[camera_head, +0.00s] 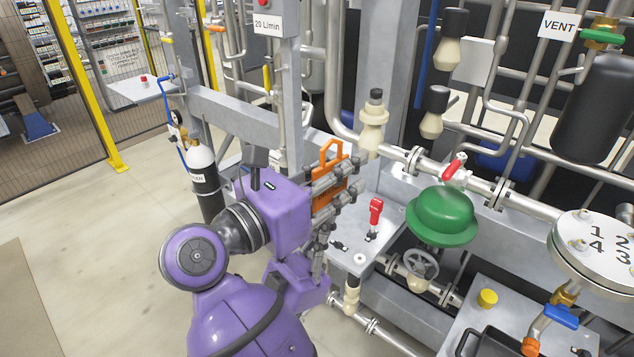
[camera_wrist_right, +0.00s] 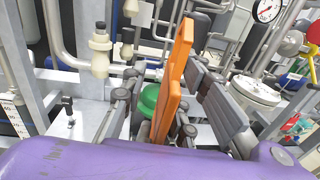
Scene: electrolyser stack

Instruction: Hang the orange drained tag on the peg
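The orange drained tag (camera_head: 330,190) has a hooked or looped top and dark lettering, mostly covered by fingers in the head view. My right gripper (camera_head: 332,182) is around it, with the tag between its grey fingers. In the right wrist view the tag (camera_wrist_right: 172,90) stands upright and edge-on, with dark finger pads (camera_wrist_right: 218,105) close on its right side. My left gripper (camera_head: 319,250) is just below the right one, partly hidden; its fingers' opening is unclear. I cannot make out the peg in either view.
A grey panel with a red-handled valve (camera_head: 375,212) lies right of the grippers. A green dome (camera_head: 441,218) and a handwheel (camera_head: 420,265) stand farther right. Pipes and a grey frame beam (camera_head: 250,118) run behind. A gas cylinder (camera_head: 205,180) stands left; the floor there is clear.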

